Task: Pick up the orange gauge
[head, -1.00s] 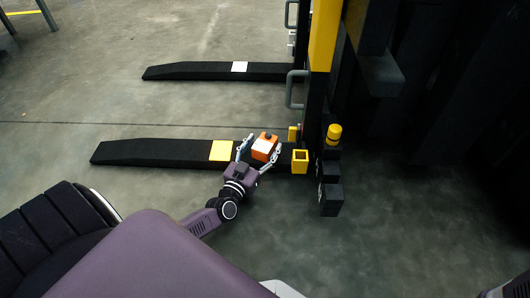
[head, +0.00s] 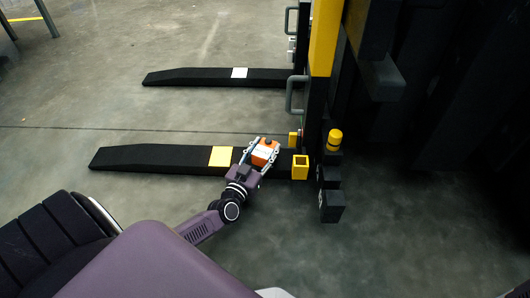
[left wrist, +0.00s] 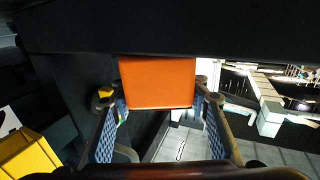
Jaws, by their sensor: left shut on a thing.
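The orange gauge (head: 264,153) is a small orange box with a white face and a dark knob on top. It is at the near black fork, between the yellow square and the yellow open holder. My left gripper (head: 262,154) is shut on it, with a finger along each side. In the left wrist view the gauge (left wrist: 157,82) shows as a plain orange face between the two fingers (left wrist: 161,112). I cannot tell whether the gauge still touches the fork. My right gripper is not in view.
The near fork (head: 150,158) carries a yellow square (head: 221,156). A yellow open holder (head: 300,167) stands just right of the gauge, near a yellow-capped post (head: 334,140). The far fork (head: 190,73) has a white square (head: 239,72). Concrete floor lies clear between the forks.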

